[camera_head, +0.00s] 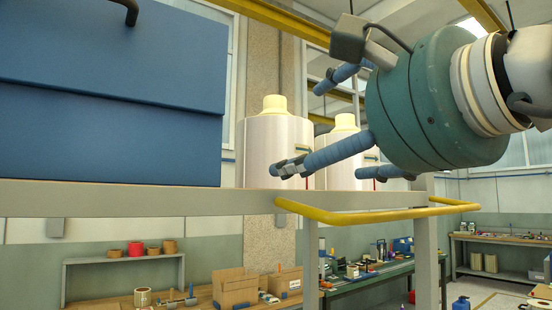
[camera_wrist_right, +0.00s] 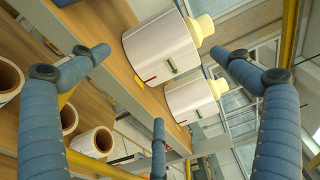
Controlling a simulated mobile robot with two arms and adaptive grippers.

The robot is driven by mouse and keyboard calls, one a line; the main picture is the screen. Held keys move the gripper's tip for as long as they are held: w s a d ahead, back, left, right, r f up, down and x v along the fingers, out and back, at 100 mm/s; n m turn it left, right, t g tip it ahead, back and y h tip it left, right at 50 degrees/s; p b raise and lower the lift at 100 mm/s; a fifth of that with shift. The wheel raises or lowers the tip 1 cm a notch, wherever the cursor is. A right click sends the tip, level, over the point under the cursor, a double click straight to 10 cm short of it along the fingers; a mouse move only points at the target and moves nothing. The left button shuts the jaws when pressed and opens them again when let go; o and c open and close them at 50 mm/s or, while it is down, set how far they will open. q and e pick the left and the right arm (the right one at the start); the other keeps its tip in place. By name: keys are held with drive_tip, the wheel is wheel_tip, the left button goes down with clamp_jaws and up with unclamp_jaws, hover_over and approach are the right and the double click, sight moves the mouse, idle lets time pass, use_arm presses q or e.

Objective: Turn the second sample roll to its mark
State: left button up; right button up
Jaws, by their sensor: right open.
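Two white sample rolls with cream necks stand upright side by side on a raised shelf: a nearer one (camera_head: 262,145) and a farther one (camera_head: 342,150). Both also show in the right wrist view, the upper (camera_wrist_right: 158,50) and the lower (camera_wrist_right: 192,98). Each has a dark green dash on its side and a red mark low near its base. My right gripper (camera_head: 330,135) has its blue fingers spread open and empty. In the head view its fingers overlap the rolls; contact cannot be told. In the wrist view the rolls lie beyond the fingers (camera_wrist_right: 158,85). My left gripper is out of view.
A large blue cabinet (camera_head: 110,100) stands on the shelf (camera_head: 150,202) left of the rolls. A yellow rail (camera_head: 370,216) runs along the front. More rolls (camera_wrist_right: 92,142) stand on a lower wooden surface in the wrist view. Workbenches with boxes stand behind.

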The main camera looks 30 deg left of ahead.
sight(289, 151)
drive_tip(key=p+x, duration=0.1)
drive_tip(key=x, duration=0.1)
drive_tip(key=p+x, duration=0.3)
drive_tip(key=x, duration=0.2)
drive_tip(key=shift+a+r, duration=0.1)
drive_tip(key=shift+r, duration=0.25)
drive_tip(key=shift+p+x, duration=0.5)
drive_tip(key=shift+x, duration=0.5)
drive_tip(key=shift+a+f, duration=0.1)
drive_tip(key=shift+f, duration=0.05)
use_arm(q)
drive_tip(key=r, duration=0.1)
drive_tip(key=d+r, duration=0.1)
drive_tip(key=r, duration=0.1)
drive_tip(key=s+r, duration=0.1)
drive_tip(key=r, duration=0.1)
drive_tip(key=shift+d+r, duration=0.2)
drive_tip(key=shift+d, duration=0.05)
